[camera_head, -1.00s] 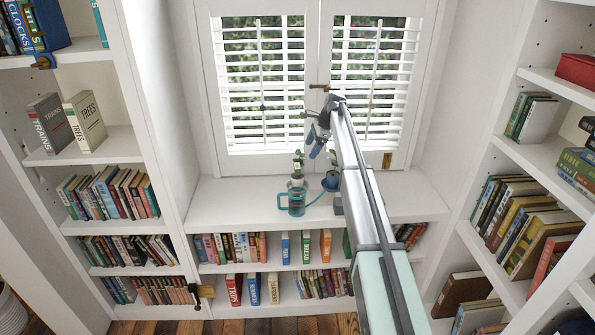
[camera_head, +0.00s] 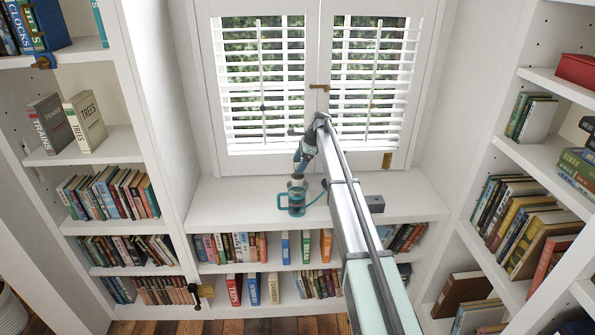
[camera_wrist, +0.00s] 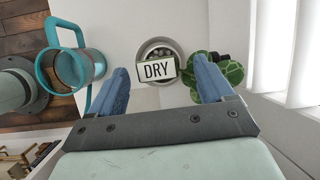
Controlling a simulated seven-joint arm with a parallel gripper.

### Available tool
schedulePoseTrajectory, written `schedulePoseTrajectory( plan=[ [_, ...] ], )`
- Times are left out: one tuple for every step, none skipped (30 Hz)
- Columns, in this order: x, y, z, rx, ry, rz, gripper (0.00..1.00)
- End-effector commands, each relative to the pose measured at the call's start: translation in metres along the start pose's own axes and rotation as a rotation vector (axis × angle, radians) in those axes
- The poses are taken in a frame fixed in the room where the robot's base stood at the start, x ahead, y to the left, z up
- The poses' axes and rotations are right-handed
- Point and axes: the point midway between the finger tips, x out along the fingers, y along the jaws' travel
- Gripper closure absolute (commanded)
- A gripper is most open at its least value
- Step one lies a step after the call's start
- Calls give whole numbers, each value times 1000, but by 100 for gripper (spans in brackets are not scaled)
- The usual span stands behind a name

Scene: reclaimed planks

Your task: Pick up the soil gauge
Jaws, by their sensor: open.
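The soil gauge (camera_wrist: 156,70) shows in the wrist view as a white plate with a dark border and the word DRY. It appears over a round grey pot (camera_wrist: 143,49) of pebbles. My gripper (camera_wrist: 163,72) is open, with one blue finger on each side of the plate in that view. I cannot tell how far the fingertips are above it. In the head view, my gripper (camera_head: 298,168) points down over the window ledge, just above and behind the teal-handled can. I cannot make out the gauge there; the gripper and arm cover that area.
The teal-handled clear can (camera_wrist: 75,66) is left of the pot in the wrist view and on the ledge in the head view (camera_head: 296,201). Green leaves (camera_wrist: 232,72) lie close to the right finger. The ledge's left part (camera_head: 235,197) is clear.

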Motion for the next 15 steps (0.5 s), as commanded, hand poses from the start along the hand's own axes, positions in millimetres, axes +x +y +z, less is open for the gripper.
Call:
schedulePoseTrajectory(
  plan=[
    [5, 1, 0, 0, 0, 1, 19],
    [8, 2, 0, 0, 0, 0, 19],
    [13, 2, 0, 0, 0, 0, 19],
    [17, 3, 0, 0, 0, 1, 19],
    [21, 4, -1, 0, 0, 1, 19],
    [27, 5, -1, 0, 0, 2, 19],
    [31, 4, -1, 0, 0, 2, 19],
    [35, 4, -1, 0, 0, 1, 19],
    [39, 4, -1, 0, 0, 1, 19],
    [42, 3, -1, 0, 0, 0, 19],
    [44, 3, -1, 0, 0, 0, 19],
    [46, 3, -1, 0, 0, 0, 19],
    [46, 4, -1, 0, 0, 0, 19],
    [47, 4, -1, 0, 0, -1, 19],
    [46, 4, -1, 0, 0, -1, 19]
  ],
)
